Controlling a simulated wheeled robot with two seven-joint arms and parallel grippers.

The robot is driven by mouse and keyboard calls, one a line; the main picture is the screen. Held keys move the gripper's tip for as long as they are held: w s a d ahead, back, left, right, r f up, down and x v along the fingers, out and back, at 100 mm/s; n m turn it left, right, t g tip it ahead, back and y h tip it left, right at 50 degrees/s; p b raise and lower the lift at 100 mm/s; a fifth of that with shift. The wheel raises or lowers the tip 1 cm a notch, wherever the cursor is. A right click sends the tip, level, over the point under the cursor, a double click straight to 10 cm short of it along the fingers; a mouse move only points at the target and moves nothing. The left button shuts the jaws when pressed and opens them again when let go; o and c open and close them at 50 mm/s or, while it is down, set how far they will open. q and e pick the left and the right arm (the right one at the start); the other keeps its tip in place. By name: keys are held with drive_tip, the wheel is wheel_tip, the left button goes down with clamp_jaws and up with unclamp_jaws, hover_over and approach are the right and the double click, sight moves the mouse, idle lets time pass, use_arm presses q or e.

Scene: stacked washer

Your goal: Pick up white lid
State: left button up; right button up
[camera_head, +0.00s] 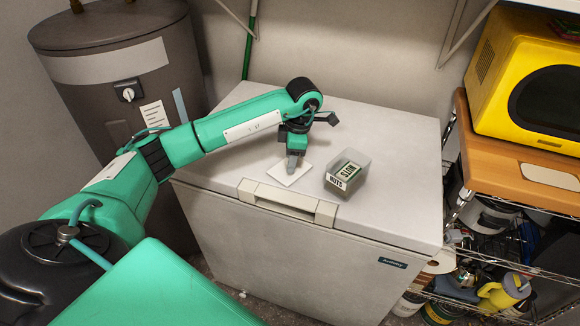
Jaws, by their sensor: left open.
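The white lid (285,174) is a thin, flat, square piece lying on the white top of the chest freezer (385,207), near its front edge behind the handle. My left gripper (293,165) points down from the green arm just over the lid's back part and is open. It hides some of the lid, and I cannot tell whether the fingertips touch it. My right gripper is not in view.
A dark water heater (150,75) stands at the left. A wire shelf at the right holds a wooden board (500,160), a yellow microwave (525,85) and several items below. The freezer's handle (288,200) sticks out at its front edge. The freezer top is otherwise clear.

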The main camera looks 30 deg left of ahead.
use_arm(q)
drive_tip(key=shift+f, duration=0.25)
clamp_jaws()
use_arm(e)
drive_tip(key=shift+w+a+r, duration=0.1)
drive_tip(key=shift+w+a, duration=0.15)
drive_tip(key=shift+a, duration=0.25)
